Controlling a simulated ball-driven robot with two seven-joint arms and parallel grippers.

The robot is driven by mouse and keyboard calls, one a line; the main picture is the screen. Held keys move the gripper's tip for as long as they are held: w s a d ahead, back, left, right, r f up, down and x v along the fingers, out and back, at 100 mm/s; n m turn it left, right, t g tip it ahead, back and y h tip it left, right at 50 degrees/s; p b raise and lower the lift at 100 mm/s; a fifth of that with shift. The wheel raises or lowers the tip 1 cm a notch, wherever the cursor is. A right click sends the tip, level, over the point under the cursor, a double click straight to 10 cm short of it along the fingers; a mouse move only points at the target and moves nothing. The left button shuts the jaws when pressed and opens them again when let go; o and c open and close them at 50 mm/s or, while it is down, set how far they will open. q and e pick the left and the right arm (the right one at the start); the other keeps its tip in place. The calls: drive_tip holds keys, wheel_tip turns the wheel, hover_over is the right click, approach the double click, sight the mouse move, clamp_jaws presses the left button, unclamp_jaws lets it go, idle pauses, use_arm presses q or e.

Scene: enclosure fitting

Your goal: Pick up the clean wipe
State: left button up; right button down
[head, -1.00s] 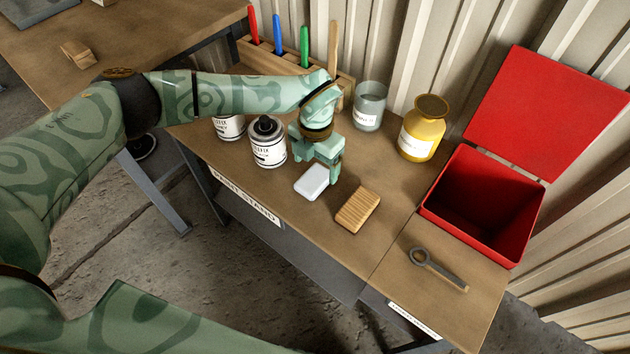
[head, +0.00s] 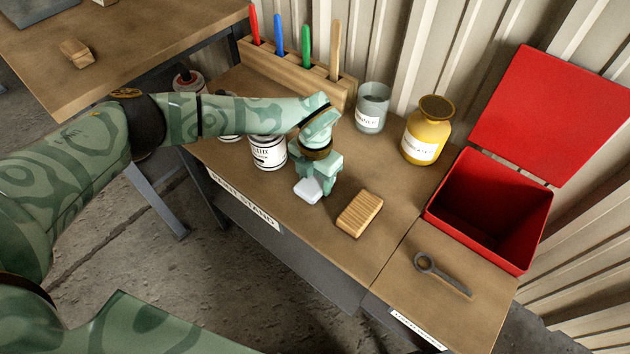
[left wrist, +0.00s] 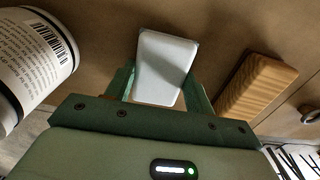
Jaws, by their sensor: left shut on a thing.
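The clean wipe is a white, rounded rectangular pad (head: 308,189) near the front edge of the paint stand table. My left gripper (head: 319,184) is lowered over it, with its fingers shut on the wipe. In the left wrist view the white wipe (left wrist: 165,65) lies between the two fingers (left wrist: 166,90). Part of the wipe is hidden behind the gripper in the head view. I cannot tell whether the wipe is lifted off the table. My right gripper is out of view.
A ribbed wooden block (head: 359,214) lies just right of the wipe. White labelled cans (head: 268,152) stand close on the left. A glass jar (head: 372,108), a yellow bottle (head: 427,130) and a brush rack (head: 290,70) stand behind. An open red box (head: 490,210) and a wrench (head: 442,273) are at right.

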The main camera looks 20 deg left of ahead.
sight(315, 181)
use_arm(q)
drive_tip(key=shift+r, duration=0.1)
